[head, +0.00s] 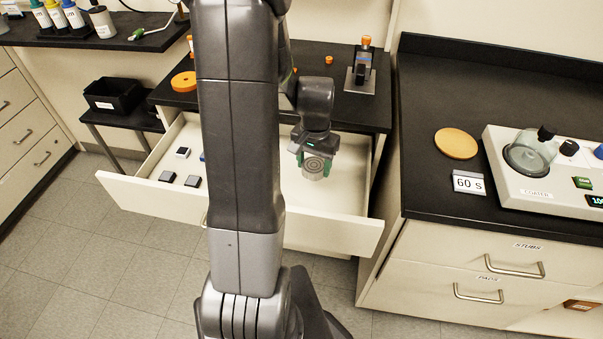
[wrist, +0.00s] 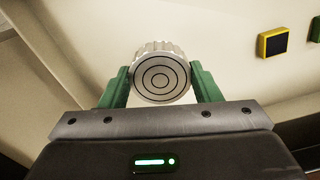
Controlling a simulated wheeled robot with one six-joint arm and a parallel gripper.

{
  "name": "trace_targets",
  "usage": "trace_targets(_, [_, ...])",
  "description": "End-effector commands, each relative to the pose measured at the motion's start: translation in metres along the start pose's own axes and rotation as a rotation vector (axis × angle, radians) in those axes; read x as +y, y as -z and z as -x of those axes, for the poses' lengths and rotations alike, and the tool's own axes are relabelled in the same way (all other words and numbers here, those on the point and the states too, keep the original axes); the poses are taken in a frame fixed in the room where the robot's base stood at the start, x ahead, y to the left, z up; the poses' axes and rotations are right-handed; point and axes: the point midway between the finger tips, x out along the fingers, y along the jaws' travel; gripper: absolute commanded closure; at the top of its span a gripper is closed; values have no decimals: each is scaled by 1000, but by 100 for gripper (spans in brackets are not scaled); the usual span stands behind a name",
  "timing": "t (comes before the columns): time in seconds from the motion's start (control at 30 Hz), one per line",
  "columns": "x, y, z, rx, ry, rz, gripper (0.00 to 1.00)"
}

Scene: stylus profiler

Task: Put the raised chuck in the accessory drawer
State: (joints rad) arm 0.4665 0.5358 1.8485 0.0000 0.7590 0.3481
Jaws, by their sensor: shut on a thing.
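The raised chuck is a round grey metal piece with a ridged side and concentric rings on its face (wrist: 160,76). In the wrist view it sits between the two green fingers of my gripper (wrist: 160,88), which is shut on it. In the head view my gripper (head: 316,166) holds the chuck (head: 314,168) over the right part of the open accessory drawer (head: 345,232). The drawer floor below the chuck looks bare. I cannot tell the exact height of the chuck above the floor. My arm hides the middle of the drawer.
Several small dark and blue blocks (head: 193,181) lie in the drawer's left part. A yellow-edged block (wrist: 272,43) shows in the wrist view. A dark bench top (head: 330,105) with a stand (head: 361,75) is behind the drawer. The coater counter (head: 430,185) stands to the right.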

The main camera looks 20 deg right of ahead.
Motion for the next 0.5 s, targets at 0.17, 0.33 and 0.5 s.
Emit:
trace_targets(0.17, [0, 0, -16, 0, 0, 1, 97])
trace_targets(0.33, [0, 0, -39, -2, -1, 2, 97])
trace_targets(0.5, [-1, 1, -48, 2, 1, 2, 97])
